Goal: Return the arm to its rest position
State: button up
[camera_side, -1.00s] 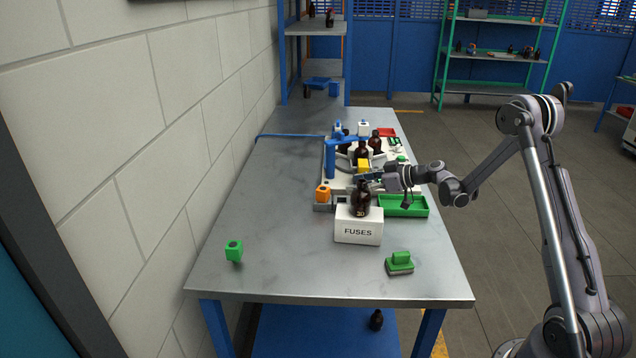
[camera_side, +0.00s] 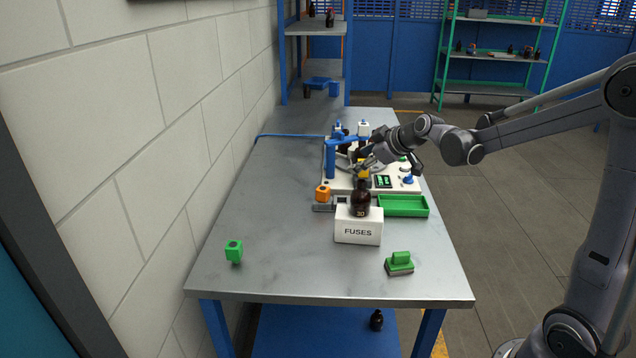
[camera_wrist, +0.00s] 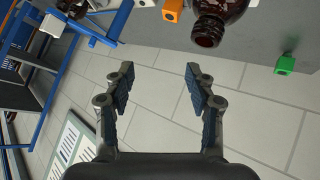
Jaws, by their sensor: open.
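My gripper (camera_wrist: 158,88) is open in the wrist view, with nothing between its two fingers. In the side view my gripper (camera_side: 368,155) is over the white board (camera_side: 345,184) at the right of the table, its fingers hard to make out. An amber bottle (camera_side: 360,198) marked 30 stands at the white FUSES box, in front of the board. In the wrist view an amber bottle (camera_wrist: 214,24) shows at the top, beyond the fingertips and apart from them. My arm reaches in from the right.
A green tray (camera_side: 403,206), a green block with a handle (camera_side: 399,263), an orange block (camera_side: 322,193) and a green cube (camera_side: 234,251) are on the table (camera_side: 290,270). A blue post (camera_side: 330,160) rises at the board's left. The table's left side is mostly clear.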

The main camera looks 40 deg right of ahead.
jog(key=s+a+f+m+g, duration=0.1)
jog(key=s+a+m, duration=0.1)
jog(key=s+a, duration=0.6)
jog(key=s+a+f+m+g, duration=0.1)
jog(key=s+a, duration=0.7)
jog(key=s, duration=0.8)
jog(key=shift+f+m+g+y, duration=0.2)
jog(key=shift+m+g+y, duration=0.2)
jog(key=shift+m+g, duration=0.35)
